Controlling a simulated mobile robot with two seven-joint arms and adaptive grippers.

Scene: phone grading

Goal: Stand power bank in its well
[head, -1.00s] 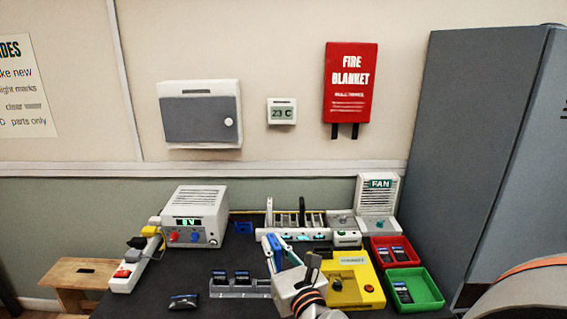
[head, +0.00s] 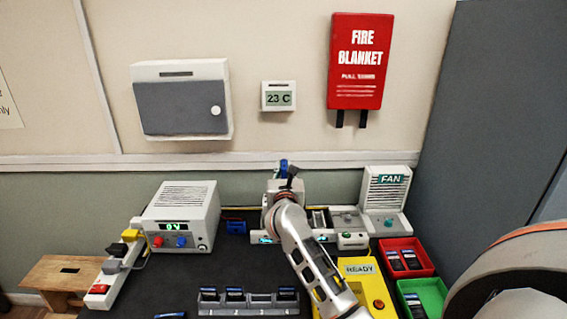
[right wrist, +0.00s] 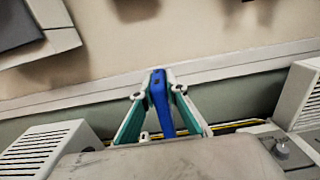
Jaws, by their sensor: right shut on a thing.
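My right gripper (head: 284,176) is shut on a blue slab, the power bank (head: 284,163), and holds it upright above the back of the bench. In the right wrist view the power bank (right wrist: 160,98) stands between the teal fingers, its upper end sticking out past the tips. Below and behind my right arm is a pale rack with slots (head: 319,220) at the back of the bench. My arm hides much of the rack, so I cannot make out the well. My left gripper is not in view.
A white power supply (head: 181,217) stands left of the rack and a FAN box (head: 386,198) right of it. A yellow READY box (head: 372,285), a red tray (head: 427,262) and a green tray (head: 434,289) lie front right. A phone stand (head: 250,308) is at the front.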

